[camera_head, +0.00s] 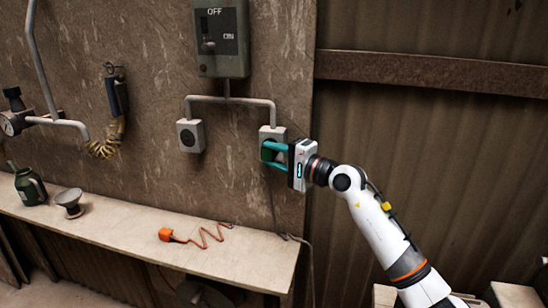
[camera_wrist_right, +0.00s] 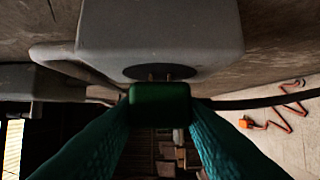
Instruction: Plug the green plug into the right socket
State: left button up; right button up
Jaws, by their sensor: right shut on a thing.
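My right gripper (camera_head: 267,155) is shut on the green plug (camera_wrist_right: 160,98), at the right socket (camera_head: 272,132). In the wrist view the plug sits between my teal fingertips. Its two metal prongs show in front of the dark round face of the grey socket box (camera_wrist_right: 160,30). Part of the prongs is still visible, so the plug body stands slightly off the face; I cannot tell whether the tips are inside the holes. In the head view my fingers mostly hide the plug. My left gripper is not in view.
The left socket (camera_head: 190,136) is empty. A switch box (camera_head: 221,40) marked OFF hangs above, joined by conduit. An orange plug (camera_head: 166,234) with a coiled cord lies on the bench (camera_head: 130,232). A funnel (camera_head: 70,203) and green can (camera_head: 29,187) stand at left.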

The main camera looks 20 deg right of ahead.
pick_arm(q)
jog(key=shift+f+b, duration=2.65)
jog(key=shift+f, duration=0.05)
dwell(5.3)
